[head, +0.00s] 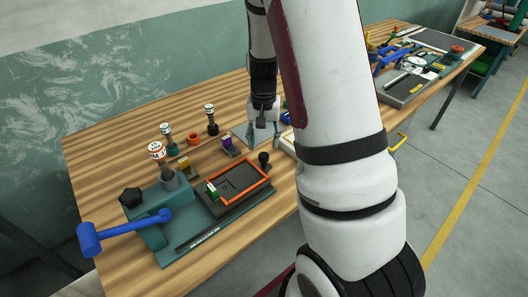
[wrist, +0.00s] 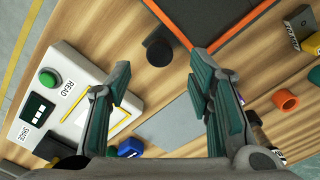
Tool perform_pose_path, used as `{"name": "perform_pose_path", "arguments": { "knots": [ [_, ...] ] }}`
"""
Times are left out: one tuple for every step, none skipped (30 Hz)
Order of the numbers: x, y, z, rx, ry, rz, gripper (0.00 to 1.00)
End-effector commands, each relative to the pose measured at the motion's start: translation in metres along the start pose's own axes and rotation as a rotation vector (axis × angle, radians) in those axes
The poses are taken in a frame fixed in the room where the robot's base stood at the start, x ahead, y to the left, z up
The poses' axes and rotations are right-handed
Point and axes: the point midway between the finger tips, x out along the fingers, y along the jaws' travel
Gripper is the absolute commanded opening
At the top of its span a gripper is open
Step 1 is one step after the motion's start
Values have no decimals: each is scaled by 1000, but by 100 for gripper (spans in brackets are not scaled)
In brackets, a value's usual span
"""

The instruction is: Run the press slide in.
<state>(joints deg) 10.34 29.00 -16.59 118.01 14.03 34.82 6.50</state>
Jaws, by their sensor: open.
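The press has a teal body (head: 150,196) and a blue lever (head: 125,228) at the front left of the wooden table. Beside it, a dark slide tray with an orange rim (head: 262,183) lies on a dark base; a small green-and-white block (head: 212,191) sits at its left end. A black knob (head: 263,157) stands at the tray's far right corner and shows in the wrist view (wrist: 158,50). My gripper (head: 264,132) is open and empty, above the table beyond the knob. In the wrist view the knob lies ahead of the gap between my fingers (wrist: 161,76), apart from them.
Several stamps (head: 157,152), an orange ring (head: 194,138) and a purple-and-white block (head: 228,146) stand behind the tray. A white reader box (wrist: 62,100) with a green button is close beside my gripper. Another cluttered bench (head: 410,85) stands at the back right.

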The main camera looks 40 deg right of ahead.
Motion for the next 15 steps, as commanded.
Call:
{"name": "perform_pose_path", "arguments": {
  "knots": [
    [11,1,1,1,-4,2,47],
    [16,2,1,2,-5,3,47],
    [22,1,1,3,-4,2,47],
    [27,1,1,2,-4,2,47],
    [32,1,1,1,-4,2,47],
    [36,1,1,0,-2,1,47],
    [40,1,1,0,-3,1,47],
    [43,1,1,1,-3,1,47],
    [46,1,0,1,-1,1,47],
    [48,1,0,2,-1,0,47],
    [50,1,0,2,-1,0,47],
    [52,1,0,2,-1,0,47],
    [53,1,0,2,-1,0,47],
    [54,0,0,1,-1,0,47],
    [55,0,0,1,0,0,47]
  ]
}}
